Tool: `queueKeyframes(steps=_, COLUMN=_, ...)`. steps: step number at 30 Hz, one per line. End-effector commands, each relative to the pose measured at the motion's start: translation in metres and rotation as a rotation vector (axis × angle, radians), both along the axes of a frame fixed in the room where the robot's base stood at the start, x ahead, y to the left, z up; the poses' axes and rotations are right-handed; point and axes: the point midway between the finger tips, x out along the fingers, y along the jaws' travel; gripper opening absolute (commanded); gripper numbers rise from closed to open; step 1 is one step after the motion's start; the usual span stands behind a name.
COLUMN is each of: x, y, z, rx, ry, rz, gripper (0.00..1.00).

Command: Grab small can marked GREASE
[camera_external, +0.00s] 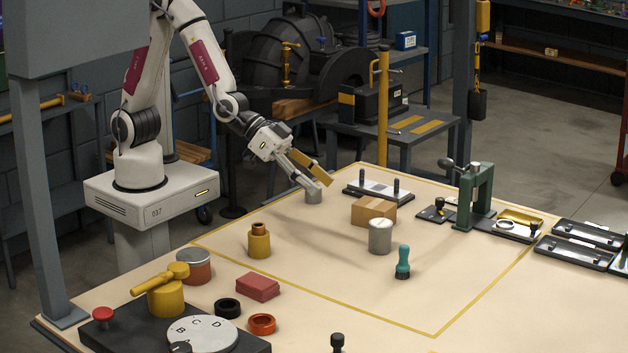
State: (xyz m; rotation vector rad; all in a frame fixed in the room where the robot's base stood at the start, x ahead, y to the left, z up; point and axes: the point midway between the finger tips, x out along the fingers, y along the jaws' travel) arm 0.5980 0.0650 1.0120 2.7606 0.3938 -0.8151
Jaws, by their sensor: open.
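No GREASE lettering can be read at this size, so I cannot tell for sure which can bears it. A small grey can (313,196) stands at the far left edge of the table, right below my gripper. My gripper (314,184) is open and tilted downward, with its fingertips at or just above the top of this can. I cannot tell whether they touch it, and they partly hide it. A larger grey can (380,238) with a pale lid stands near the table's middle. A red-orange can (194,268) with a grey lid stands at the left.
A cardboard box (373,211) and a black plate with two pegs (378,192) lie right of my gripper. A teal-handled brush (403,262), a yellow bottle-like part (259,242) and a green press (474,196) stand farther off.

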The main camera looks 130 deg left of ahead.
Motion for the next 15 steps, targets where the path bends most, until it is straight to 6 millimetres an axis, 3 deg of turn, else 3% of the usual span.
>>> queueKeyframes(steps=15, x=0.033, y=0.056, z=-0.073, rx=0.112, ry=-0.092, rz=0.163, gripper=0.61)
